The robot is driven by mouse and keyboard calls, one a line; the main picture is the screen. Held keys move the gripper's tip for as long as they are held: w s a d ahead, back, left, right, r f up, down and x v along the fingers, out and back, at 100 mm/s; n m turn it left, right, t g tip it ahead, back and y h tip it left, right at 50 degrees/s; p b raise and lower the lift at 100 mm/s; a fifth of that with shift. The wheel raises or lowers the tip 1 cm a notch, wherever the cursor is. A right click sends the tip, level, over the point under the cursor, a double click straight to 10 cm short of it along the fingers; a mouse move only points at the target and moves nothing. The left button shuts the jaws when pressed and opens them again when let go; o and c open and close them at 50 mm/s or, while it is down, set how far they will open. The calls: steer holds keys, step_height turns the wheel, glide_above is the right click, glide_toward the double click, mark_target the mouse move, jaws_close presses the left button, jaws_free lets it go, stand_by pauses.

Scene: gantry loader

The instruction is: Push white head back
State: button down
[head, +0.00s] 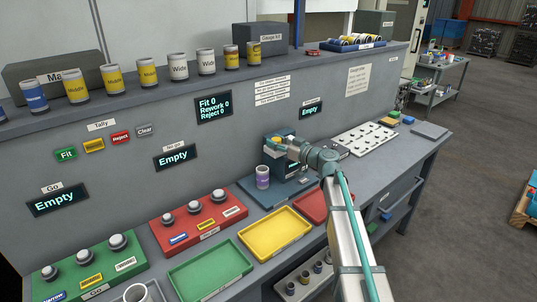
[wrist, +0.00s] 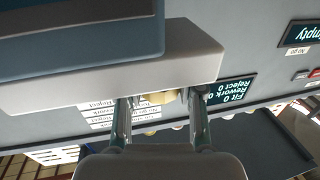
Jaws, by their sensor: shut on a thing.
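A dark blue gauge stand (head: 271,186) stands on the bench, with a small screen and my gripper (head: 279,145) at its upper part. In the wrist view, a large off-white block, seemingly the white head (wrist: 110,78), fills the upper left under a blue-grey part. My gripper's two fingers (wrist: 162,103) reach up beside its lower edge, with a pale yellow piece (wrist: 167,97) between them. The fingers are shut on that piece. Whether it is joined to the white head is hidden. The arm covers much of the head in the head view.
A purple-and-white can (head: 262,177) stands on the stand's base. Green (head: 212,272), yellow (head: 274,235) and red (head: 310,207) trays lie in front. A white peg board (head: 364,139) lies to the right. The grey panel (head: 230,130) with displays rises behind.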

steer(key=shift+w+d+f+b, duration=0.2)
steer(key=shift+w+d+b, duration=0.6)
steer(key=shift+w+d, duration=0.15)
steer(key=shift+w+d+r, duration=0.15)
steer(key=shift+d+r, duration=0.1)
steer(key=c, duration=0.7)
jaws_free()
steer(key=shift+d, duration=0.15)
steer(key=shift+s+d, duration=0.3)
steer(key=shift+s, duration=0.05)
steer(key=v, duration=1.1)
